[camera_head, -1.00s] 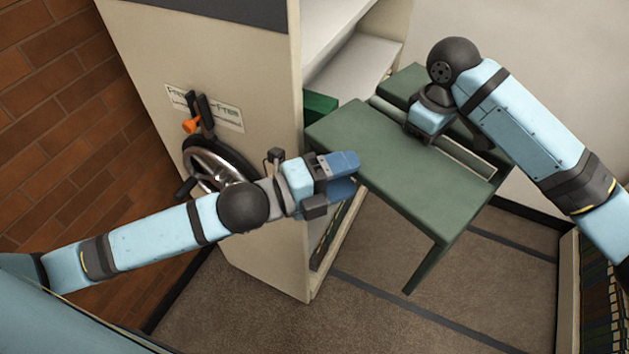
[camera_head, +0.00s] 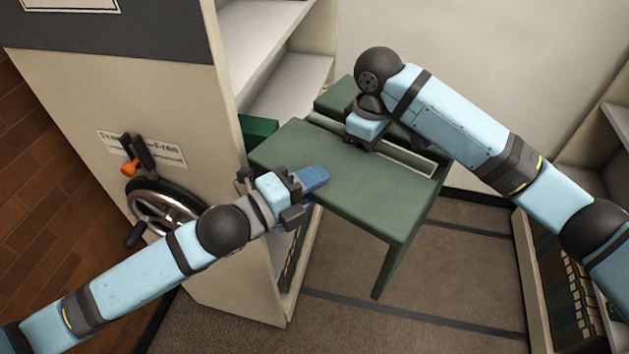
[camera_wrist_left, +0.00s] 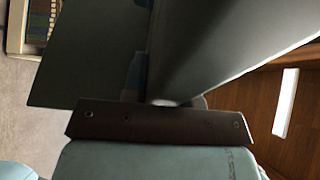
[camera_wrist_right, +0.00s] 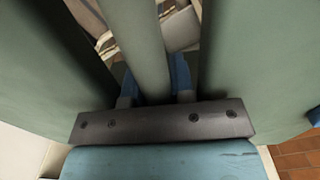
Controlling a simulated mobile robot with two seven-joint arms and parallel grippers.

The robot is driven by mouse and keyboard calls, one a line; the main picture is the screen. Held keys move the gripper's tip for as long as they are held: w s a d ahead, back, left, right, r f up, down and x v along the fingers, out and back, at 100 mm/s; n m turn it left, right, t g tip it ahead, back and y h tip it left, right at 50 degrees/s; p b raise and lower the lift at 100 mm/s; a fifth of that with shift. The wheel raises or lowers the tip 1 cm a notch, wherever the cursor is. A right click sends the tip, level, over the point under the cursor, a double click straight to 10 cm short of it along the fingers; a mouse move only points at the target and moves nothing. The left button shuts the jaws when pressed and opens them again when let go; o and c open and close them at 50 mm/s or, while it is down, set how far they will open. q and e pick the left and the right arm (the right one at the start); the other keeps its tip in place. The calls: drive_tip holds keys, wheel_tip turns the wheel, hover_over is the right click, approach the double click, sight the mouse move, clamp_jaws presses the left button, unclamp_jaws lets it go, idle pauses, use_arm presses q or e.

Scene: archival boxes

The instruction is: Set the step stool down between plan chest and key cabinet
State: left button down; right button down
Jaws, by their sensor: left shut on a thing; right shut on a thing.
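The green step stool (camera_head: 345,185) is held up off the floor in the head view, tilted, with one leg (camera_head: 385,272) hanging toward the carpet. My left gripper (camera_head: 315,181) is shut on its near left edge. My right gripper (camera_head: 362,137) is shut on the bar in the gap between the upper and lower treads. In the right wrist view the bar (camera_wrist_right: 137,40) runs between the blue fingers. I recognise no plan chest or key cabinet.
A cream shelving unit with a handwheel (camera_head: 165,210) stands close on the left, its shelves (camera_head: 290,85) beside the stool. A green box (camera_head: 258,131) sits on one shelf. Another shelf of books (camera_head: 560,290) stands at the right. Carpet (camera_head: 440,285) between them is clear.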

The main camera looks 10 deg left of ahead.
drive_tip(key=c, duration=0.9)
unclamp_jaws()
drive_tip(key=shift+s+a+r, duration=0.1)
drive_tip(key=shift+s+a, duration=0.15)
drive_tip(key=shift+a, duration=0.1)
drive_tip(key=shift+r, duration=0.1)
